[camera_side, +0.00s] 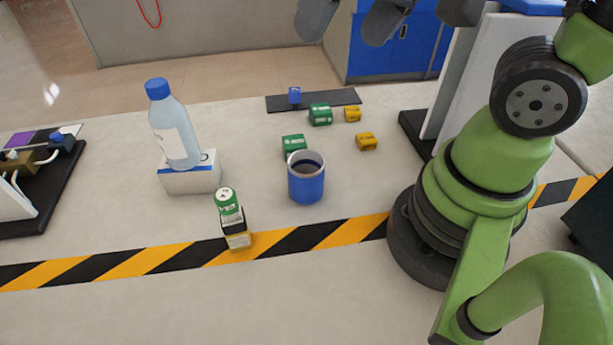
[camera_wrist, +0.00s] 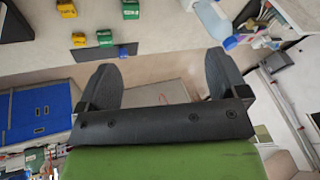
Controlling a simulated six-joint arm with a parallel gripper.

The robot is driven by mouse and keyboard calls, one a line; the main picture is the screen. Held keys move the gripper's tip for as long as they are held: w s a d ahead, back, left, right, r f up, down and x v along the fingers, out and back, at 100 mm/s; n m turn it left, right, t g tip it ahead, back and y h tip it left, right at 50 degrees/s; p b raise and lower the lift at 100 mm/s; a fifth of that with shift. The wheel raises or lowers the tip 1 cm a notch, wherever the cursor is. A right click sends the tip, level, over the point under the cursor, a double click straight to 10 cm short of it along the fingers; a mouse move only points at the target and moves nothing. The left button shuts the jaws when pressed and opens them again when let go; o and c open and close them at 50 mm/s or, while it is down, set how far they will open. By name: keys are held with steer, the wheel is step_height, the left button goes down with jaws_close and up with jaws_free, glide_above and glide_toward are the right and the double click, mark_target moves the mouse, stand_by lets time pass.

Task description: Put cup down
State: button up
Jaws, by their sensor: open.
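The cup (camera_side: 306,188) is blue with a grey rim and dark inside. It stands upright on the pale table, in the middle of the side view. My gripper (camera_side: 352,20) is at the top edge of the side view, well above and apart from the cup, and partly cut off. In the wrist view my gripper (camera_wrist: 163,78) has its two dark fingers spread wide with nothing between them. I cannot make out the cup in the wrist view.
A water bottle (camera_side: 174,128) stands on a white box (camera_side: 190,179) at left. A green can (camera_side: 229,204) sits atop a small box (camera_side: 237,233) near the striped tape. Green blocks (camera_side: 293,146) and yellow blocks (camera_side: 367,141) lie behind the cup, before a dark strip (camera_side: 335,99).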

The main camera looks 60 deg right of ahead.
steer(key=w+f+g, duration=0.1)
steer(key=f, duration=0.5)
steer(key=w+a+f+g+h, duration=0.1)
steer(key=w+f+g, duration=0.1)
steer(key=f, duration=0.5)
steer(key=w+a+f+g, duration=0.1)
steer(key=f, duration=0.5)
steer(key=shift+w+f+g, duration=0.15)
steer(key=shift+g, duration=0.25)
steer(key=shift+w+d+f, duration=0.1)
steer(key=shift+d+f, duration=0.1)
steer(key=shift+f, duration=1.2)
steer(key=shift+d+f, duration=0.15)
steer(key=shift+f, duration=1.2)
steer(key=c, duration=1.1)
steer(key=shift+o, duration=0.2)
steer(key=shift+r, duration=0.1)
step_height(320, 180, up, 10)
step_height(320, 180, up, 5)
steer(key=n, duration=0.4)
glide_above(306, 172)
steer(key=w+d, duration=0.2)
steer(key=s+a+f+m, duration=0.3)
steer(key=a+f+m, duration=0.1)
steer(key=f, duration=0.1)
steer(key=shift+s, duration=0.3)
